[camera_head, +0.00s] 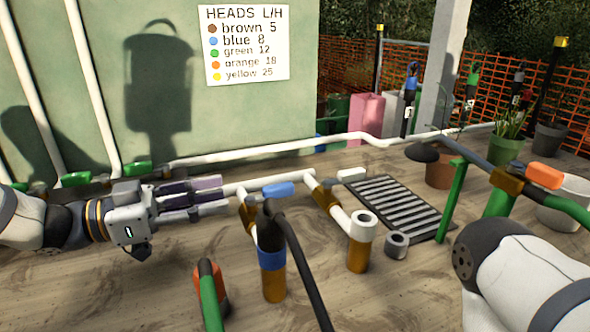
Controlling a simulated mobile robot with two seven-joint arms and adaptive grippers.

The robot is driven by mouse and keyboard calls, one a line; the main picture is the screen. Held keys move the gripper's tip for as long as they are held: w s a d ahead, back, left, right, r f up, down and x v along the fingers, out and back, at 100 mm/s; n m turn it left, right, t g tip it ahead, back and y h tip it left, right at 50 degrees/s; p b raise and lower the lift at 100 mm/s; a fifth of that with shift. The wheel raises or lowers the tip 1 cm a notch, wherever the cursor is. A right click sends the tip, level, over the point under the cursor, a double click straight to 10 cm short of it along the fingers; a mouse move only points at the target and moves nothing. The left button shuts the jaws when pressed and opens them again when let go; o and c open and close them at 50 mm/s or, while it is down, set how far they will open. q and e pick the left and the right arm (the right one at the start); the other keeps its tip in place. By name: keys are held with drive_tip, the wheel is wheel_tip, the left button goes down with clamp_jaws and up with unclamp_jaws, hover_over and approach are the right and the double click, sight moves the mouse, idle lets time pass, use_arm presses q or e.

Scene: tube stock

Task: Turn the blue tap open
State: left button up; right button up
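The blue tap's lever (278,190) sticks out to the right above a brass valve body (247,212) on the white pipework, left of centre. The black tube end with a blue band (271,258) stands in front and hides part of the pipe below the valve. My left gripper (226,195) reaches in from the left with its fingers pointing right, towards the lever. The fingers look apart with nothing between them. Their tips are short of the lever and do not appear to touch it. My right gripper is out of view; only my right arm shows at lower right.
A black hose (302,265) and an orange-ended green hose (209,290) rise in front. A drain grate (388,203) lies behind.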

sight(262, 189)
use_arm(q)
drive_tip(key=x, duration=1.1)
drive_tip(key=shift+s+d, duration=0.2)
drive_tip(key=shift+d, duration=0.15)
drive_tip(key=shift+c, duration=0.2)
clamp_jaws()
